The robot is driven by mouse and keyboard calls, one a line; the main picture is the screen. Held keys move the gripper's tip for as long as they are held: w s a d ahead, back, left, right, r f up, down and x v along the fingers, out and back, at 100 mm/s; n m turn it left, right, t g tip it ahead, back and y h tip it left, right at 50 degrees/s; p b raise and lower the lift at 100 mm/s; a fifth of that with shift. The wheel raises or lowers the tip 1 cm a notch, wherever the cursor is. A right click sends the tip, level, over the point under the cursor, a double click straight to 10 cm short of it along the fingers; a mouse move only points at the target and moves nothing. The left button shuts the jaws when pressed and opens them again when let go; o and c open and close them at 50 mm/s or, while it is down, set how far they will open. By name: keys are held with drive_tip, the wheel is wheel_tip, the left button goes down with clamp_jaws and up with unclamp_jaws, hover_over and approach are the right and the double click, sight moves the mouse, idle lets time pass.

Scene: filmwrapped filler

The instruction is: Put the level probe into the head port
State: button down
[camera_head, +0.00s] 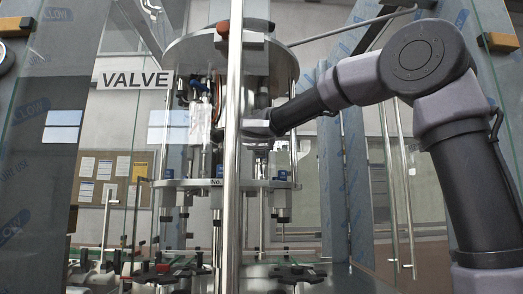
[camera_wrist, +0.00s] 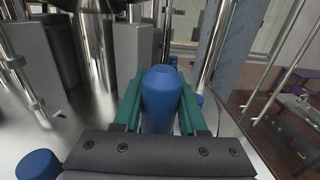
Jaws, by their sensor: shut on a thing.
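My gripper (camera_wrist: 161,100) shows in the wrist view with its two green fingers on either side of a blue, round-topped piece (camera_wrist: 160,88). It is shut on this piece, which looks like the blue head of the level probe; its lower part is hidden. In the head view my arm reaches in from the right to the filling machine, and my gripper is mostly hidden behind the front steel column. I cannot make out the head port for certain in either view.
The machine has an upper round plate (camera_head: 186,50) and a lower ring (camera_head: 200,184). A steel column (camera_head: 233,150) stands in front. A VALVE sign (camera_head: 131,79) hangs at left. Glass panels stand on both sides. Another blue cap (camera_wrist: 38,165) shows at lower left in the wrist view.

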drive_tip(key=shift+f, duration=0.2)
idle(0.6)
drive_tip(key=shift+c, duration=1.9)
unclamp_jaws()
wheel_tip(320, 180, up, 10)
